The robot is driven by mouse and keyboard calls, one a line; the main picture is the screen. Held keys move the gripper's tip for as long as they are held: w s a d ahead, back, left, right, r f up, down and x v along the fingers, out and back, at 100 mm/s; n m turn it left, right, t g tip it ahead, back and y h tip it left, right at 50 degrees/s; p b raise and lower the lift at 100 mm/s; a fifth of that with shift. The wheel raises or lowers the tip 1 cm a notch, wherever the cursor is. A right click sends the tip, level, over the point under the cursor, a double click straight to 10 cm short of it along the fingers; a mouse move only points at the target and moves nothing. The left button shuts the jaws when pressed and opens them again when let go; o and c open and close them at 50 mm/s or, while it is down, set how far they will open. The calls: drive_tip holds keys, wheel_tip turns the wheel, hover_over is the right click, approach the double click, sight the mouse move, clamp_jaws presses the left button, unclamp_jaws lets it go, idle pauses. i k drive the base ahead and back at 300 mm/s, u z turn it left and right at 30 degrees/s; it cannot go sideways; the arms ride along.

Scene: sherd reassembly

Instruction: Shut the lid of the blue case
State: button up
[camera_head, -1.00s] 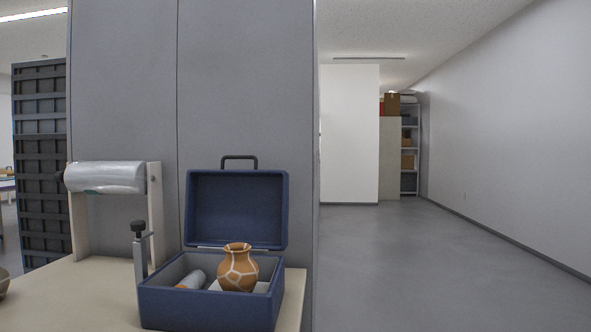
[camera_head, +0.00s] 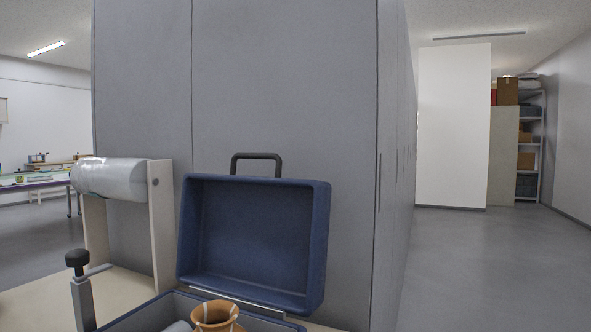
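The blue case stands open on a pale table, low in the head view. Its lid (camera_head: 252,240) is raised upright at the back, with a dark handle (camera_head: 257,158) on its top edge. The case's lower part (camera_head: 140,314) is cut off by the bottom of the picture. An orange-brown pot (camera_head: 215,315) stands inside, with only its rim and upper part in view. Beside it is part of a pale grey roll-like thing (camera_head: 180,327). My gripper is not in view.
A roll of clear wrap (camera_head: 110,179) on a wooden stand is left of the case. A clamp with a black knob (camera_head: 78,260) stands in front of it. A grey partition (camera_head: 285,90) rises behind. Open floor (camera_head: 470,270) lies to the right, with shelves (camera_head: 530,140) far back.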

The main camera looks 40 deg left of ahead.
sight(263, 241)
drive_tip(key=i, duration=1.8)
drive_tip(key=u, duration=3.25)
